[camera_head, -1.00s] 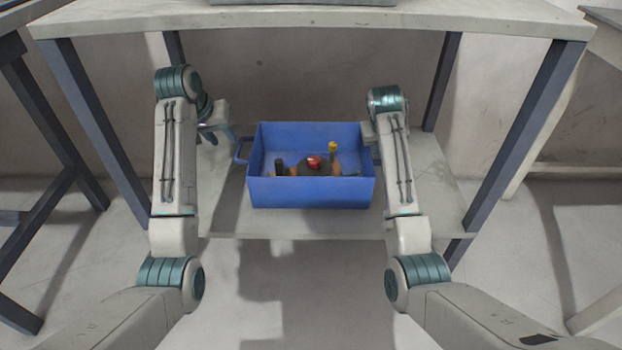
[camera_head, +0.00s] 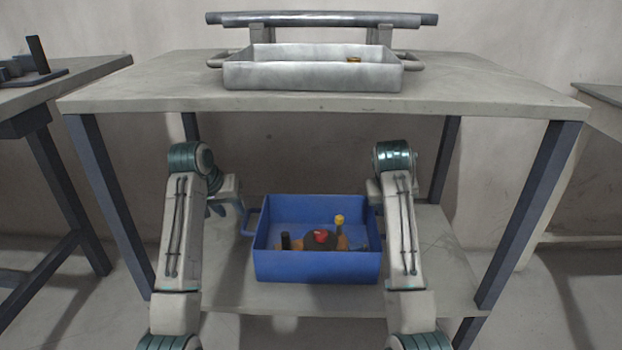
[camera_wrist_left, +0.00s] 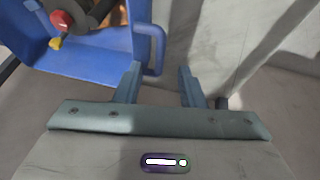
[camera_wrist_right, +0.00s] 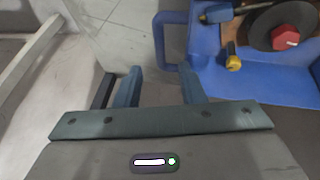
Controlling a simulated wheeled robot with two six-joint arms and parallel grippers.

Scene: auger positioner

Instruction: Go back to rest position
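A blue bin (camera_head: 318,266) sits on the lower shelf, with a handle at its left end (camera_head: 250,222). My left gripper (camera_wrist_left: 158,84) is open and empty; its fingers stand apart near that handle, which shows just beyond them in the left wrist view. My right gripper (camera_wrist_right: 161,85) is open and empty, with the bin's other handle (camera_wrist_right: 162,42) just beyond its fingers. In the head view the right gripper is mostly hidden behind its arm.
The bin holds a dark disc with a red knob (camera_head: 320,237) and a yellow-topped part (camera_head: 340,220). Above is a grey tabletop (camera_head: 480,93) bearing a metal tray (camera_head: 310,76) and a dark bar (camera_head: 320,19). Blue-grey table legs (camera_head: 530,215) stand on both sides.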

